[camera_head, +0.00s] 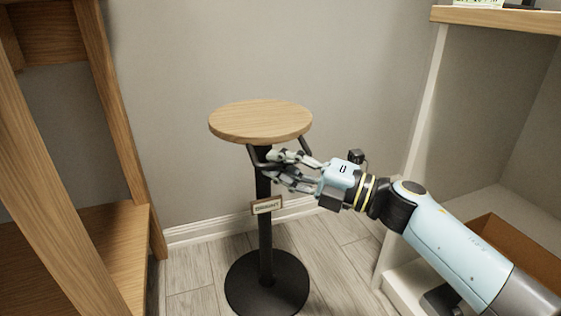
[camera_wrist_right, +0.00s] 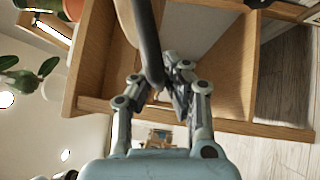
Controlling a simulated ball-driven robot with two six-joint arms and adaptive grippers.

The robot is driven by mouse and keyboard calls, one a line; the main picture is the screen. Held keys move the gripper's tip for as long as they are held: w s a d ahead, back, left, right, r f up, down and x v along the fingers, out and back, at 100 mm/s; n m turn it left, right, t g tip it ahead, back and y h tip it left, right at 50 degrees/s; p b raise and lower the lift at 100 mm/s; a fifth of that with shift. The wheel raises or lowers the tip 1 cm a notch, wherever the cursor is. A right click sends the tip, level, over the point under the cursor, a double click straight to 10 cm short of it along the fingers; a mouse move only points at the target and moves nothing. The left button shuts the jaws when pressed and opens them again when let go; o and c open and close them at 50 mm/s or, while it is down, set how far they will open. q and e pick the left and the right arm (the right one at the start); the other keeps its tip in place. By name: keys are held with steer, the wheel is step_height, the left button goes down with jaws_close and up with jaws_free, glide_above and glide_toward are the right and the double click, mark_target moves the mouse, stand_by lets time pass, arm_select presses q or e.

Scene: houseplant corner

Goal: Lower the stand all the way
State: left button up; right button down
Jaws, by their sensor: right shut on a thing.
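The stand has a round wooden top (camera_head: 261,121) on a black post (camera_head: 265,235) with a round black base (camera_head: 267,284) on the floor. A dark curved handle (camera_head: 306,150) runs under the top, and a small label plate (camera_head: 266,205) hangs on the post. My right gripper (camera_head: 274,165) is beneath the top, shut on the handle. In the right wrist view the dark handle bar (camera_wrist_right: 149,45) passes between the fingers of my right gripper (camera_wrist_right: 160,85). The fingers hide part of the handle and post. My left gripper is not in view.
A wooden shelf unit (camera_head: 110,240) stands at the left. A white shelf (camera_head: 490,18) with a wooden top is at the right, with a brown box (camera_head: 515,250) low inside it. The wall is behind the stand. Floor (camera_head: 190,285) shows around the base.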

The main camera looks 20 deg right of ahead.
steer(key=c, duration=1.4)
jaws_free()
steer(key=v, duration=1.2)
